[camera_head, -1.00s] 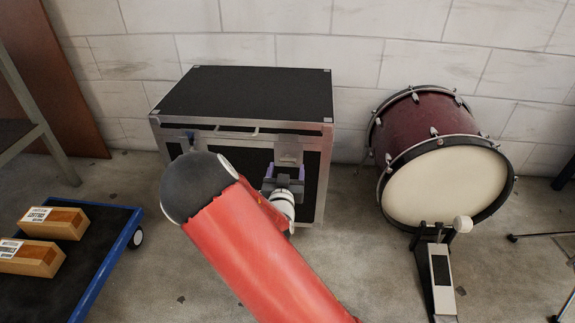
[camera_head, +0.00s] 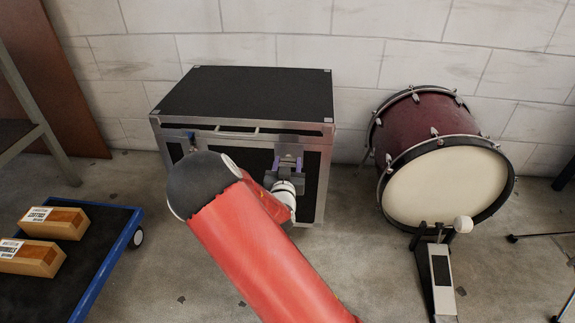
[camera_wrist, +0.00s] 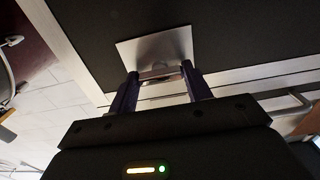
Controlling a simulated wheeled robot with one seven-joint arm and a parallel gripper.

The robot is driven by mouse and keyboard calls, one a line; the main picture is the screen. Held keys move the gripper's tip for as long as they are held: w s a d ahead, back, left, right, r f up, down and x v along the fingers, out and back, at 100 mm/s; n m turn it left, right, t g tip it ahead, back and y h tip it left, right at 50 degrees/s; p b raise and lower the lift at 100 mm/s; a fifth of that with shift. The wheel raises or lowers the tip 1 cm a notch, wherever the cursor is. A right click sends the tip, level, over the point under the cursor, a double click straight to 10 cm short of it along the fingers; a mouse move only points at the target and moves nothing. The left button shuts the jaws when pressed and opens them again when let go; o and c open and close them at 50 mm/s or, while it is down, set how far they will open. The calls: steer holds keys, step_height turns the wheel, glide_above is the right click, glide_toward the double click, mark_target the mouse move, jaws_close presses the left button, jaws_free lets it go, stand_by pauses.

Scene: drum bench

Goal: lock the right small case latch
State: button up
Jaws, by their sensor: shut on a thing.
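The black case (camera_head: 250,95) with metal edges stands against the wall, its lid down. The right latch (camera_head: 290,149) is on the right of its front face, partly hidden by my gripper (camera_head: 288,164). In the wrist view, the latch's square metal plate (camera_wrist: 155,46) lies flat on the black panel. My gripper (camera_wrist: 160,80) has its two purple fingers on either side of the latch's small metal piece (camera_wrist: 160,71), shut on it. The gripper hides the lower part of the latch. I cannot tell whether the latch is fastened.
My red arm hides part of the case front. A maroon bass drum (camera_head: 440,180) with a pedal (camera_head: 440,270) stands to the right. A blue-edged cart (camera_head: 100,270) with two boxes (camera_head: 50,222) is at left. Floor is clear between case and drum.

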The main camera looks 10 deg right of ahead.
steer(key=shift+n, duration=8.6)
steer(key=shift+f, duration=0.1)
steer(key=o, duration=1)
